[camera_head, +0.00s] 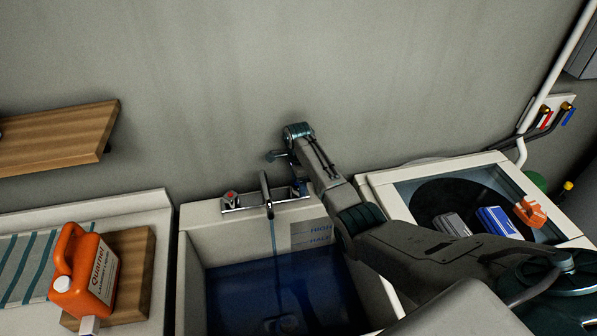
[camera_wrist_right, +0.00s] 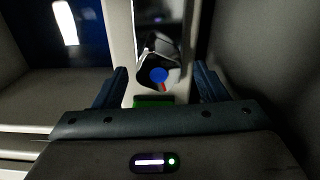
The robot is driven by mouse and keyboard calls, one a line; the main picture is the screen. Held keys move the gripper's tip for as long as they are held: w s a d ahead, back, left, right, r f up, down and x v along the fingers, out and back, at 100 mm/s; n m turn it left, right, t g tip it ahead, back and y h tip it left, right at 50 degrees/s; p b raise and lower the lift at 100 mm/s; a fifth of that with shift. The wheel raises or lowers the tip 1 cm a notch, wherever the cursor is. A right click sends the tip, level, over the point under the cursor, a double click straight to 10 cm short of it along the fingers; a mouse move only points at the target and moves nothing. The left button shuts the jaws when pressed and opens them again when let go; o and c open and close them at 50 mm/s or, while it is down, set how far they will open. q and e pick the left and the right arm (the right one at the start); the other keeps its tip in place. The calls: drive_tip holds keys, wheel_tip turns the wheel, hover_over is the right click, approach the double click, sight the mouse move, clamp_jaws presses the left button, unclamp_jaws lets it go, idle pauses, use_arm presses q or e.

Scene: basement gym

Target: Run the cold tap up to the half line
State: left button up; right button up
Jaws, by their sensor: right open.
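The tap (camera_head: 266,190) is mounted at the back of the sink (camera_head: 192,262), and a thin stream falls from its spout. Dark blue water (camera_head: 245,295) fills the lower sink; its surface at the back looks close to the HALF mark (camera_head: 319,240), below HIGH. The exact level is hard to tell. The blue-capped cold knob (camera_wrist_right: 157,73) sits between the open fingers of my right gripper (camera_wrist_right: 165,88), with no clear contact. In the head view, my right gripper (camera_head: 284,156) is above the tap's right end, partly hidden by its arm. My left gripper is not in view.
A red-capped knob (camera_head: 230,198) is at the tap's left end. An orange jug (camera_head: 80,270) stands on a wooden board at left. A top-opening machine (camera_head: 378,192) at right holds boxes and an orange item (camera_head: 530,212). A wooden shelf (camera_head: 60,137) is on the wall.

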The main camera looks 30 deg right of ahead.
wheel_tip(320, 180, up, 9)
drive_tip(key=b, duration=0.2)
drive_tip(key=shift+f+b, duration=0.15)
drive_tip(key=shift+b, duration=0.2)
drive_tip(key=shift+r, duration=0.45)
drive_tip(key=shift+d+f, duration=0.1)
